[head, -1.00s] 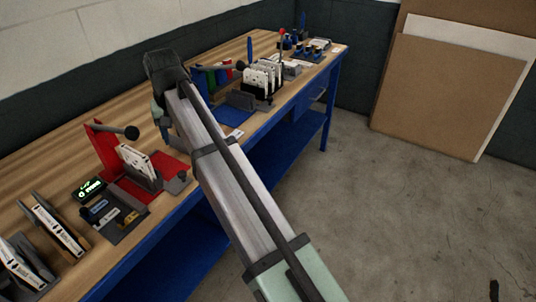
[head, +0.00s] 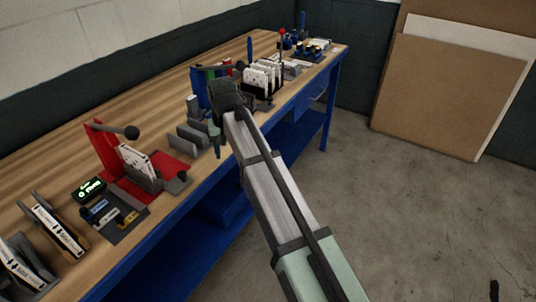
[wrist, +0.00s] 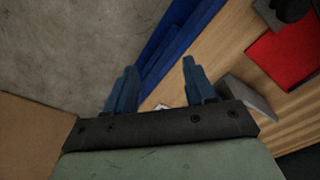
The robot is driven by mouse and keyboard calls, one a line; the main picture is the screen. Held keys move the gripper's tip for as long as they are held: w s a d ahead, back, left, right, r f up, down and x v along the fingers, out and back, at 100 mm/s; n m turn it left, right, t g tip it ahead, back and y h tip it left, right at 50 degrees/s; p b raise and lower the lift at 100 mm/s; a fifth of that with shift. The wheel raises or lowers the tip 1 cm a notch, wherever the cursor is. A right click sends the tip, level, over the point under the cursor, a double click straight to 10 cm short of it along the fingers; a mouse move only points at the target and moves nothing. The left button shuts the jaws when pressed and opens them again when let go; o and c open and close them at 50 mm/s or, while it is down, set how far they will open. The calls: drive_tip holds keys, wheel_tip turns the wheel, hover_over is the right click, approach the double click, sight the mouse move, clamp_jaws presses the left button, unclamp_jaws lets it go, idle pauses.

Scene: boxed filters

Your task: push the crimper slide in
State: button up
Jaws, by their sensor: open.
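The red crimper (head: 104,145) stands on the bench at the left in the head view, with a lever ending in a black ball (head: 131,132). On its red base plate (head: 178,164), a grey slide (head: 146,183) carries a white filter box (head: 137,161). A dark knob (head: 183,176) is at the plate's right front. My gripper (head: 217,147) is open and empty to the right of the crimper, near the bench's front edge. In the wrist view my gripper (wrist: 159,66) has its blue fingers apart, and part of the red plate (wrist: 291,50) shows at upper right.
Grey upright blocks (head: 188,139) stand between the crimper and my gripper. A rack of white boxes (head: 262,79) stands farther right. A dark tray (head: 113,221) and lit display (head: 88,189) are left of the crimper. Open floor (head: 420,220) lies in front of the bench.

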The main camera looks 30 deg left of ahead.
drive_tip(key=w+d+f+m, duration=0.1)
drive_tip(key=w+d+f, duration=0.3)
drive_tip(key=w+d, duration=0.4)
drive_tip(key=shift+w+d+f+m+h, duration=0.3)
drive_tip(key=shift+w+d+f+m, duration=0.05)
drive_tip(key=shift+w+f+m, duration=0.1)
idle(0.3)
wheel_tip(320, 180, up, 17)
drive_tip(key=n, duration=0.2)
hover_over(181, 172)
wheel_tip(181, 172, down, 14)
drive_tip(key=shift+d+r, duration=0.1)
